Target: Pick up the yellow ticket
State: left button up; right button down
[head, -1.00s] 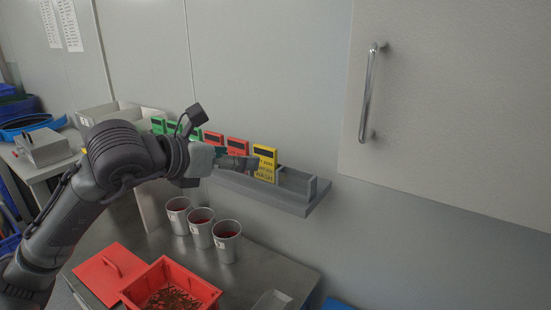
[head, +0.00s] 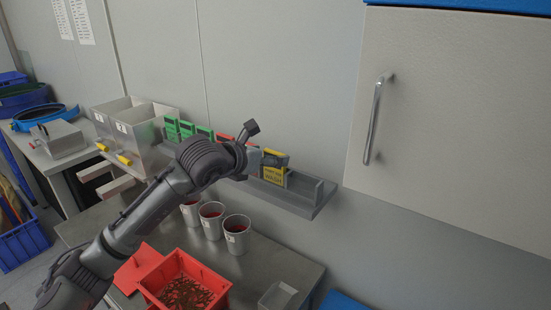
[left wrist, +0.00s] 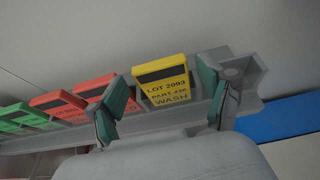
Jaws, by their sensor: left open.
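The yellow ticket (head: 274,178) stands in the grey wall rack (head: 312,202), toward its right end. In the left wrist view the yellow ticket (left wrist: 163,86) shows black print reading LOT 2093, PART 436, WASH. My left gripper (head: 276,158) is at the ticket's upper part and hides some of it in the head view. In the left wrist view my left gripper (left wrist: 162,88) is open, with one green-padded finger on each side of the ticket and gaps between. My right gripper is not in view.
Red tickets (left wrist: 58,103) and green tickets (head: 172,126) stand left of the yellow one in the rack. Below are several grey cups (head: 237,232) and a red bin (head: 222,298) on the steel table (head: 272,256). A wall cabinet (head: 455,130) hangs at right.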

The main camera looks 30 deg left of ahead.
pick_arm(q)
jog(key=shift+x, duration=0.85)
jog(key=shift+s, duration=0.1)
jog(key=c, duration=0.7)
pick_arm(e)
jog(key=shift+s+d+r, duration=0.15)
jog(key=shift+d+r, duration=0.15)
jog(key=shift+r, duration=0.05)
pick_arm(q)
jog(key=shift+r, duration=0.1)
